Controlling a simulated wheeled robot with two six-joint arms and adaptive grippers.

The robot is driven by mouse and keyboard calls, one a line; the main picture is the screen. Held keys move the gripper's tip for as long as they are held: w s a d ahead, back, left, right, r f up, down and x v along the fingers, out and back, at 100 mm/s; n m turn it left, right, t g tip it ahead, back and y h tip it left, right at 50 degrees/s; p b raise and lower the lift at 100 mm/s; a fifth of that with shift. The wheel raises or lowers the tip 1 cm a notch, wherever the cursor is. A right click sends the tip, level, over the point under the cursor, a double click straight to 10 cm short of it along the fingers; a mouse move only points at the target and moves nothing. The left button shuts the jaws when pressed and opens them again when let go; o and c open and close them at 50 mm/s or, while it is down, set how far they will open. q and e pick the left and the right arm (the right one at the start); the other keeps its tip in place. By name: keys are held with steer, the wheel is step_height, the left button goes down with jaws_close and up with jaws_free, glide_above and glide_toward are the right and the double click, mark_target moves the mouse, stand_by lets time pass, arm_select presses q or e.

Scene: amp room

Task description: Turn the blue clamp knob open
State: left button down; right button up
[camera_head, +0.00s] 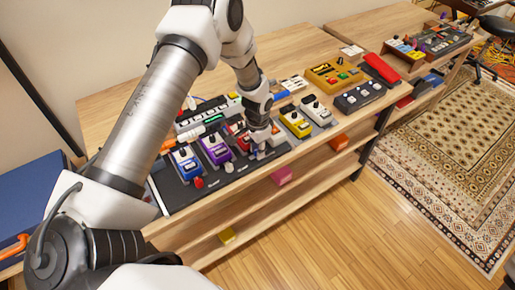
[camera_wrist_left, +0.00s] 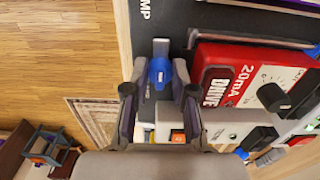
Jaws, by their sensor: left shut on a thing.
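The blue clamp knob (camera_wrist_left: 160,71) shows in the left wrist view at the edge of the dark pedal board (camera_wrist_left: 205,14), beside a red drive pedal (camera_wrist_left: 255,75). My left gripper (camera_wrist_left: 160,84) has one finger on each side of the knob and is shut on it. In the head view my left gripper (camera_head: 262,152) points down at the front edge of the board, right of the purple pedal (camera_head: 216,149). The arm and fingers hide the knob there, and the red pedal (camera_head: 236,128) is partly covered. My right gripper is not in view.
A blue pedal (camera_head: 184,161) stands left of the purple one, and a yellow pedal (camera_head: 295,122) stands right of my gripper. Lower shelves hold small coloured boxes (camera_head: 281,175). The wooden floor (camera_head: 330,230) in front is clear.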

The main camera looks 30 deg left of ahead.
arm_select(q)
steer(key=shift+s+f, duration=0.1)
steer(key=shift+s, duration=0.05)
steer(key=c, duration=1.1)
jaws_free()
steer(key=shift+o, duration=0.8)
steer(key=shift+d, duration=0.1)
